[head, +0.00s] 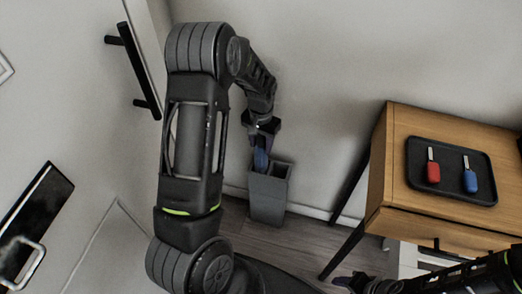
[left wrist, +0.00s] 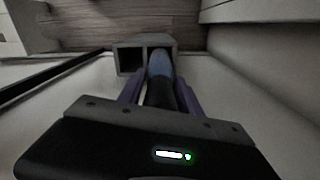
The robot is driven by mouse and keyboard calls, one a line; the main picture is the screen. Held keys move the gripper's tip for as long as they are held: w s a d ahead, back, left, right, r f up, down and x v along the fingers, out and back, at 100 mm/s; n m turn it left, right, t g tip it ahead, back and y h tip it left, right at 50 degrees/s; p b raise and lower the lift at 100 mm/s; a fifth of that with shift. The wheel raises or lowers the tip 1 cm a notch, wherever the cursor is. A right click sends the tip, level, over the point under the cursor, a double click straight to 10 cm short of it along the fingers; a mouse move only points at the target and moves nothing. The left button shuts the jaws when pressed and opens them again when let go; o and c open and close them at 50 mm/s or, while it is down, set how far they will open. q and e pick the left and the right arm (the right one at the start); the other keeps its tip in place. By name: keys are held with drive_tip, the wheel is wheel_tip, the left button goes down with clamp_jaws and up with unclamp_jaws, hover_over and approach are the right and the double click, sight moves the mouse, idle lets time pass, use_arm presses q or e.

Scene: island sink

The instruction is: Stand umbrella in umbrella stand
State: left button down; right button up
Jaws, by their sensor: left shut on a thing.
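The umbrella (head: 261,158) is a folded, dark blue one. My left gripper (head: 264,128) is shut on its upper part, above the grey umbrella stand (head: 267,203) by the wall. In the left wrist view the umbrella (left wrist: 160,68) runs dark to blue between the purple fingers of the left gripper (left wrist: 160,92). The stand (left wrist: 128,43) has two square openings, one visibly empty. The umbrella's far end overlaps the other opening; I cannot tell how deep it reaches. My right gripper (head: 352,282) is at the bottom of the head view, apart from the stand; its jaw opening is unclear.
A wooden side table (head: 390,190) stands to the right of the stand. On it a black tray (head: 451,196) holds a red-handled item (head: 433,172) and a blue-handled item (head: 470,180). A white door with a black handle (head: 135,70) is at left. Bare floor (head: 305,235) lies beside the stand.

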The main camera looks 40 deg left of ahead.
sight(261, 157)
use_arm(q)
drive_tip(key=shift+f, duration=2)
drive_tip(key=shift+f+b, duration=0.2)
drive_tip(key=shift+b, duration=0.2)
drive_tip(key=c, duration=0.8)
unclamp_jaws()
drive_tip(key=shift+r, duration=0.15)
